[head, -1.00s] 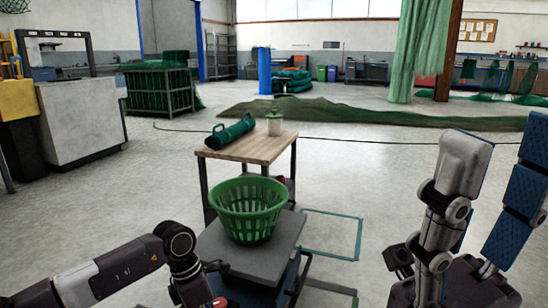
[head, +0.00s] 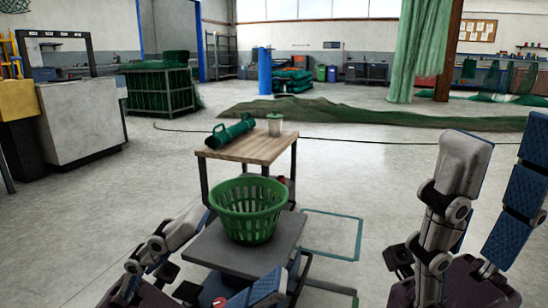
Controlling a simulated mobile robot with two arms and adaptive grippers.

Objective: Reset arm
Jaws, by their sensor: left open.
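My left arm (head: 160,243) stands folded at the lower left, left of the grey cart top. My left gripper (head: 186,292) shows only in part, low in the head view, near the front left corner of the cart. It is open, and I see nothing held in it. My right arm (head: 455,180) is folded upright at the lower right, clear of the cart. I cannot make out my right gripper.
A green basket (head: 250,228) stands on the grey cart top (head: 215,248). Behind it, a wooden table (head: 240,152) holds a green roll (head: 230,130) and a jar (head: 275,125). Open floor lies on both sides. A green net (head: 370,117) lies farther back.

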